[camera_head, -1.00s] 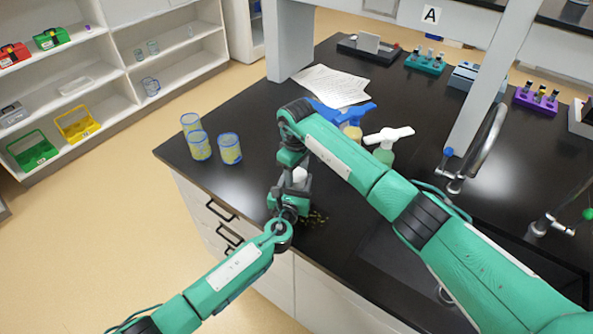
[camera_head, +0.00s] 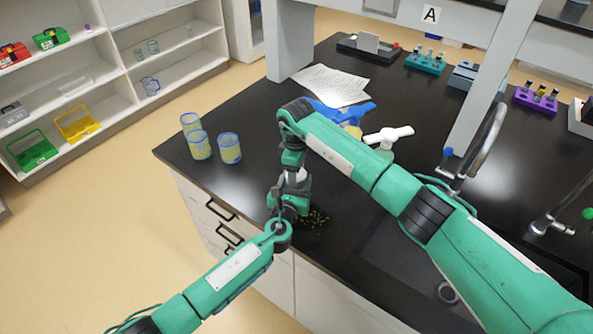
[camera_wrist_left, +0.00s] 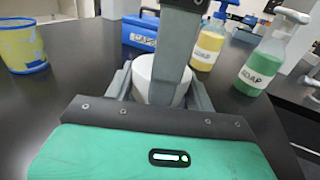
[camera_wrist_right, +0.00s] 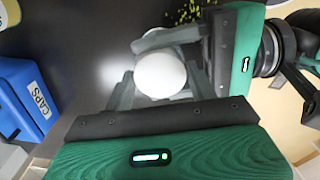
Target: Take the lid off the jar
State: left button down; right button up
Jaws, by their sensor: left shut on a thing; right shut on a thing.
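A white jar (camera_wrist_left: 158,78) stands between the fingers of my left gripper (camera_wrist_left: 160,92), which is shut on it. In the right wrist view a round white lid (camera_wrist_right: 160,75) lies between the fingers of my right gripper (camera_wrist_right: 160,88), which is shut on it. The two grippers are close together, and a grey finger crosses in front of the jar in the left wrist view. In the head view only a small white patch (camera_head: 299,174) shows between the grippers. I cannot tell whether lid and jar are touching.
Small yellowish bits (camera_head: 314,219) lie scattered on the black bench (camera_head: 250,185) beside the grippers. Several mesh cups stand to the left. A green soap bottle (camera_wrist_left: 262,62), a yellow soap bottle (camera_wrist_left: 207,47) and a blue box marked CAPS (camera_wrist_right: 25,98) stand close by.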

pick_arm(q)
jog(key=shift+d, duration=0.1)
dwell(0.6)
pick_arm(e)
jog(key=o, duration=1.1)
jog(key=shift+r, duration=0.1)
jog(key=shift+r, duration=2.2)
pick_arm(q)
jog(key=shift+c, duration=2.2)
grip_release()
jog(key=shift+s, duration=0.1)
